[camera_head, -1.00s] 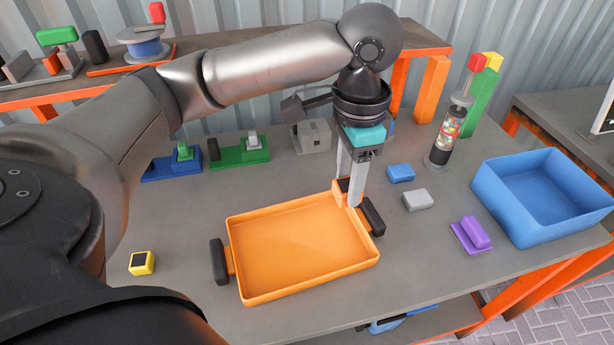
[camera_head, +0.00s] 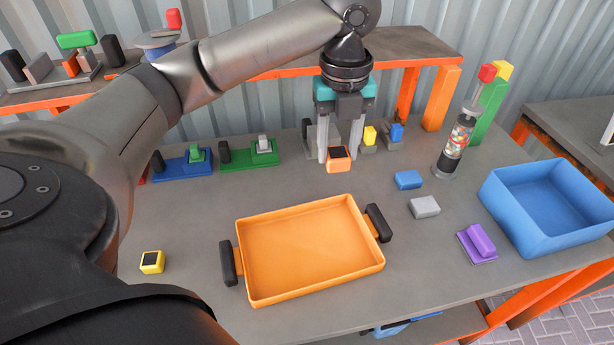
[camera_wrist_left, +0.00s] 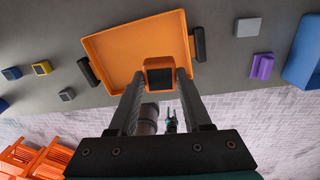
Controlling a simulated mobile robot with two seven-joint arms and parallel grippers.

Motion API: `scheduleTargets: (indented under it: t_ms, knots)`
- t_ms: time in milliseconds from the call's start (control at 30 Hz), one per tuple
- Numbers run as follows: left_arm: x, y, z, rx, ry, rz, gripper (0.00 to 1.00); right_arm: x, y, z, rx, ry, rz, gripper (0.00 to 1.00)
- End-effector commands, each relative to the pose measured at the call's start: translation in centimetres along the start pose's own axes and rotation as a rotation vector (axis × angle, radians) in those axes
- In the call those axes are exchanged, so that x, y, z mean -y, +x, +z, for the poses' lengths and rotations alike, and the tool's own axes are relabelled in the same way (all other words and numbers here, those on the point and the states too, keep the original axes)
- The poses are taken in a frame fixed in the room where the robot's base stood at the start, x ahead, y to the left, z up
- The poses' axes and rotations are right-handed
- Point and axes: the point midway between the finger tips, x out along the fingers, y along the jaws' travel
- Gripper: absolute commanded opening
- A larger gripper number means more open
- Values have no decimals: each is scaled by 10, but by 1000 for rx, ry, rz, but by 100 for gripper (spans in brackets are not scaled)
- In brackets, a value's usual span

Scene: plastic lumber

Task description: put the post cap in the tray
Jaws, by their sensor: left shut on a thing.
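The post cap (camera_head: 340,158) is a small orange block with a black top. My left gripper (camera_head: 338,155) is shut on it, with one finger on each side, and points down behind the tray. In the left wrist view the cap (camera_wrist_left: 159,75) sits between the fingertips, in front of the tray. The tray (camera_head: 262,292) is orange and shallow with black side handles; it lies empty on the grey table.
A yellow block with a black top (camera_head: 152,262) lies left of the tray. Blue (camera_head: 408,180), grey (camera_head: 425,207) and purple (camera_head: 480,242) pieces lie to its right, before a blue bin (camera_head: 502,202).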

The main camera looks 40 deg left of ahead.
Motion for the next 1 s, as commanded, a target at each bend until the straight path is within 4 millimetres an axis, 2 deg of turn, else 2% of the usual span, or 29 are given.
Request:
scheduleTargets:
  t_ms: [100,267,367,800,1000]
  knots:
    - [-2,-2,6,-1,124,1,0,0,-1,-1,-1,0,0,50]
    - [-4,-3,9,-2,221,1,0,0,-2,-1,-1,0,0,50]
    - [-5,7,9,-4,241,4,0,0,1,-1,-1,0,1,50]
    - [-5,116,8,-5,243,4,0,0,27,1,-2,0,1,50]
    - [-4,139,8,-3,243,1,0,0,31,1,-2,0,1,50]
